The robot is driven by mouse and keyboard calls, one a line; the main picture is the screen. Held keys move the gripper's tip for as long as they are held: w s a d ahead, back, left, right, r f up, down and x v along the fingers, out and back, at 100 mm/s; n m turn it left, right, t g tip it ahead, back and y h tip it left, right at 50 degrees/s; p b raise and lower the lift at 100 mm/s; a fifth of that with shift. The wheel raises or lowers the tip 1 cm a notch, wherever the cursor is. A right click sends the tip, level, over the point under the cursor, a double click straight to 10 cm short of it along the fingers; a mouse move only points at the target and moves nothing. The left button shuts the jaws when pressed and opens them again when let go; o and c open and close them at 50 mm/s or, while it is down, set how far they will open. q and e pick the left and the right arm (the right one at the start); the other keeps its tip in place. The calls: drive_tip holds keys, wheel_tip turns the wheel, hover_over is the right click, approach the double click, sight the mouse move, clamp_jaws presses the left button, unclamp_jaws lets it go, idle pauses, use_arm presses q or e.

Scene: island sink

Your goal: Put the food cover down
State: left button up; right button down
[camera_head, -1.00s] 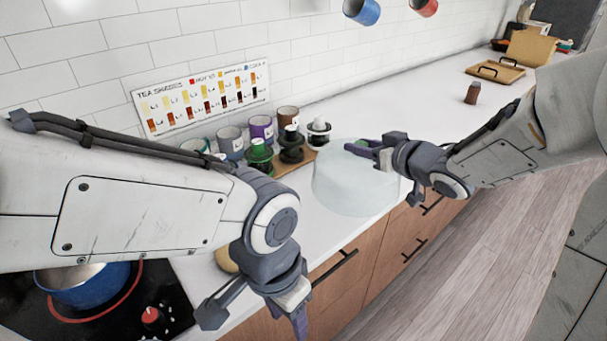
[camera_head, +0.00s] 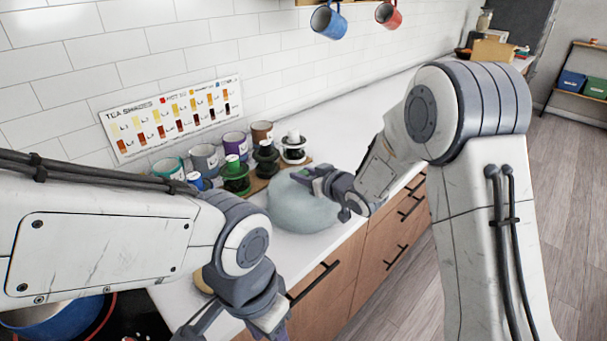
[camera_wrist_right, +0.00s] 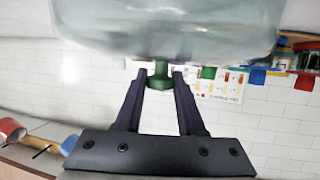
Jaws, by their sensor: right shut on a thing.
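The food cover (camera_head: 298,210) is a pale, translucent dome over the white counter near its front edge, right of the tea canisters. My right gripper (camera_head: 318,181) is at its top. In the right wrist view, the fingers (camera_wrist_right: 159,84) are shut around the cover's green knob (camera_wrist_right: 160,76), with the clear dome (camera_wrist_right: 165,25) beyond. I cannot tell whether its rim touches the counter. My left gripper (camera_head: 262,327) hangs low at the front, empty as far as it shows; its fingertips are cut off by the picture's bottom edge.
Canisters (camera_head: 206,160) and dark-based jars (camera_head: 236,178) stand behind and left of the cover. A tea shades chart (camera_head: 172,118) leans on the wall. A blue pot (camera_head: 48,318) is at lower left. Mugs (camera_head: 329,22) hang above. The counter beyond the cover is largely clear.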

drive_tip(key=shift+f, duration=0.1)
drive_tip(key=c, duration=0.5)
unclamp_jaws()
drive_tip(key=shift+r, duration=0.25)
drive_tip(key=v, duration=1.2)
drive_tip(key=s+f+g+h, duration=0.1)
drive_tip(key=s+g, duration=0.3)
drive_tip(key=s, duration=0.6)
drive_tip(key=s+a+f+g+h, duration=0.1)
drive_tip(key=s+f+g+h, duration=0.1)
drive_tip(key=s, duration=0.8)
drive_tip(key=s+a+f+g+h+b, duration=0.1)
drive_tip(key=s+g+h, duration=0.2)
drive_tip(key=s, duration=0.8)
drive_tip(key=shift+f+n+g+h, duration=0.3)
drive_tip(key=shift+g+h, duration=0.1)
drive_tip(key=shift+g, duration=0.9)
